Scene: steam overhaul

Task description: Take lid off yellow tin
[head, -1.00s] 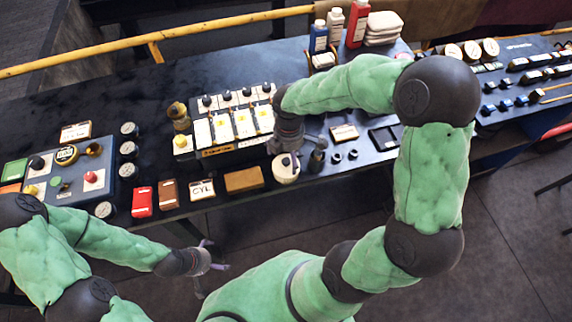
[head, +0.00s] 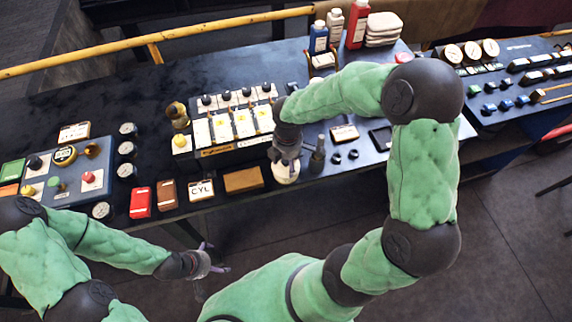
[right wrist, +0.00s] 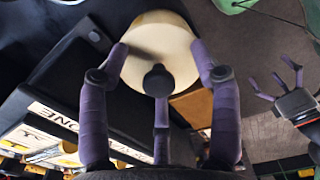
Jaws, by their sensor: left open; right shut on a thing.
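The yellow tin (head: 287,177) is a pale cream, round container near the front edge of the dark bench. Its round pale lid (right wrist: 160,38) fills the upper middle of the right wrist view. My right gripper (head: 286,160) comes down over it from above, with its fingers shut on the lid. A dark round tip or knob sits at the middle of the lid; I cannot tell which. I cannot tell whether the lid is raised off the tin. My left gripper (head: 208,262) is open and empty, low in front of the bench; it also shows in the right wrist view (right wrist: 280,85).
A dark bottle (head: 317,157) stands close to the right of the tin. A tan block (head: 243,180) lies to its left. A panel with white cards and black knobs (head: 235,125) is behind left. A dark tray (head: 381,139) lies to the right.

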